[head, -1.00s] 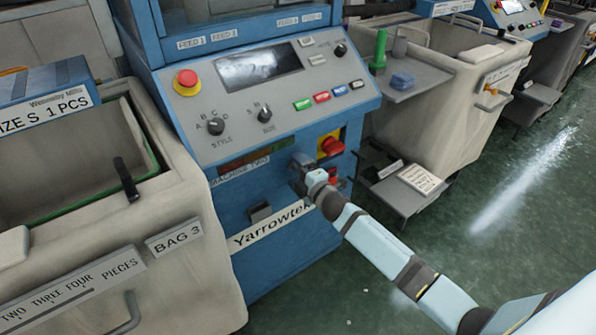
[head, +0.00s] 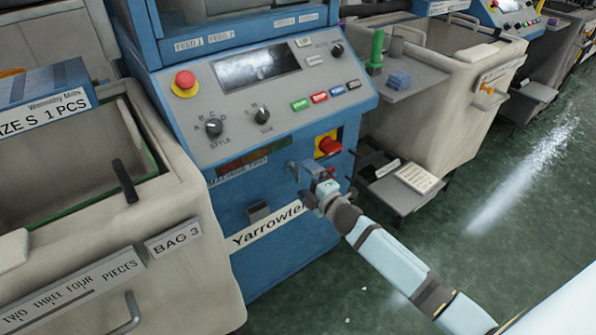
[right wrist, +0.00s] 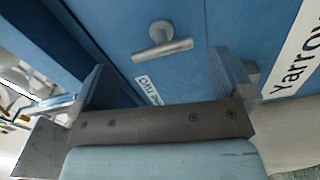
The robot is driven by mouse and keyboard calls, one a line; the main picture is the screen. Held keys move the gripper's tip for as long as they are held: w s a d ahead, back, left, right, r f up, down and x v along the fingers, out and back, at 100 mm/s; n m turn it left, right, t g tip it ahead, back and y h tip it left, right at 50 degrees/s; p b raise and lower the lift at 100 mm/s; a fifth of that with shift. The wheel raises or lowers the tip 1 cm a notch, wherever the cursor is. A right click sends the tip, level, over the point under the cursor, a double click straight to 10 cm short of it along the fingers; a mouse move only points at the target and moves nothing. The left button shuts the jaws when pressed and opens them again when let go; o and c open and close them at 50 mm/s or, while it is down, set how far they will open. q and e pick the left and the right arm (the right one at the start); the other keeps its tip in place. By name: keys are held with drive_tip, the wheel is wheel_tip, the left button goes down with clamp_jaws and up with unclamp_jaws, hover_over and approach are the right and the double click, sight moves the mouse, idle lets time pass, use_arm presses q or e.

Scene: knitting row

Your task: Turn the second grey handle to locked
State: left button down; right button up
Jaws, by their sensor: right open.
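A grey lever handle (right wrist: 170,45) on a round boss stands out from the blue machine front in the right wrist view. Its bar lies nearly level in that picture, with a small white label (right wrist: 148,88) below it, too small to read surely. My right gripper (right wrist: 160,78) is open, with one finger on each side and the handle beyond, between them and apart from both. In the head view my right gripper (head: 308,176) is at the lower machine front and partly hides this area. Which numbered handle this is, I cannot tell. My left gripper is not in view.
A red knob on a yellow plate (head: 328,145) sits just above the gripper. The Yarrowtek label (head: 268,226) and a dark block (head: 258,211) are to its left. A grey side shelf (head: 405,190) stands to the right. Green floor (head: 390,270) lies open in front.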

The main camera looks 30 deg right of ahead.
use_arm(q)
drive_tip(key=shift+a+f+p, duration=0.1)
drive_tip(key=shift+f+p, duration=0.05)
drive_tip(key=shift+p, duration=0.2)
use_arm(e)
drive_tip(key=s+d, duration=0.1)
drive_tip(key=s, duration=0.7)
drive_tip(key=shift+s+d, duration=0.15)
drive_tip(key=shift+s, duration=0.1)
